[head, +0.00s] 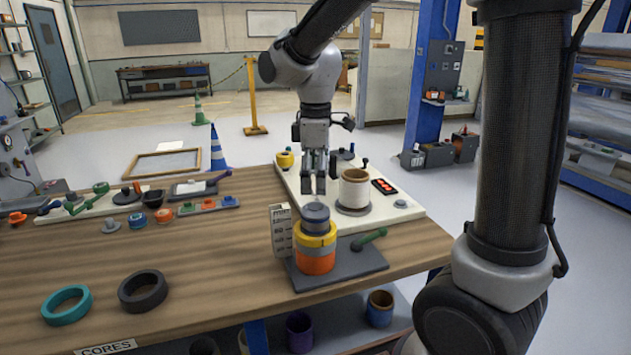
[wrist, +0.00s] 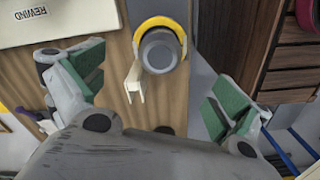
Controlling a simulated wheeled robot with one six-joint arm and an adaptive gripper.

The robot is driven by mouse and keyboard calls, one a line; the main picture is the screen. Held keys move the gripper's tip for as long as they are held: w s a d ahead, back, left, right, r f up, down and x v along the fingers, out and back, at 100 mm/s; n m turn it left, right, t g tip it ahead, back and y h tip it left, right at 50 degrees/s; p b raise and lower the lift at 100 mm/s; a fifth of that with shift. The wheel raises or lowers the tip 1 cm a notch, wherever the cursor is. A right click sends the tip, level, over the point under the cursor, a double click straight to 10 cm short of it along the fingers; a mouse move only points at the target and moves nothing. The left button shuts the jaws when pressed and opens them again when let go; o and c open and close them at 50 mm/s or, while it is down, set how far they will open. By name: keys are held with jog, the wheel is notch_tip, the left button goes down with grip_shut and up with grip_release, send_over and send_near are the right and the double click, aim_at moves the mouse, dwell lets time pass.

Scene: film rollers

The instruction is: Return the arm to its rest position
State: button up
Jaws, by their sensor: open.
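My gripper (head: 320,186) hangs from my raised arm above the work table (head: 150,255), pointing down. In the head view it appears just above and behind a stack of rings (head: 316,262), orange below, then grey and yellow, with a dark grey cap (head: 315,218) on top. In the wrist view the green-padded fingers stand wide apart, with nothing between them (wrist: 150,95). The wrist view also shows the yellow ring (wrist: 143,36) and grey cap (wrist: 157,50) from above, beyond the fingers. No object is held.
A cream roll (head: 355,188) stands on the pale board (head: 405,212) close to my gripper. A notched upright gauge (head: 281,231) stands beside the stack. A teal ring (head: 66,305) and a black ring (head: 143,291) lie at the front left. The table middle is bare.

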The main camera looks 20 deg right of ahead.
dwell(0.3)
jog(key=shift+m, duration=0.5)
jog(key=s+m, duration=0.1)
jog(key=s+d+f+m, duration=0.1)
jog(key=m, duration=0.1)
jog(key=shift+s+f, duration=0.1)
jog(key=shift+s, duration=0.2)
jog(key=s+d+r+m+t, duration=0.2)
jog(key=s+d+r+m, duration=0.1)
jog(key=s+d, duration=0.4)
jog(key=s+d+r+m+t, duration=0.2)
jog(key=s+d+r+m, duration=0.2)
jog(key=s, duration=0.5)
jog(key=d+m, duration=0.2)
jog(key=d, duration=0.1)
jog(key=shift+s+m, duration=0.2)
jog(key=shift+m, duration=0.1)
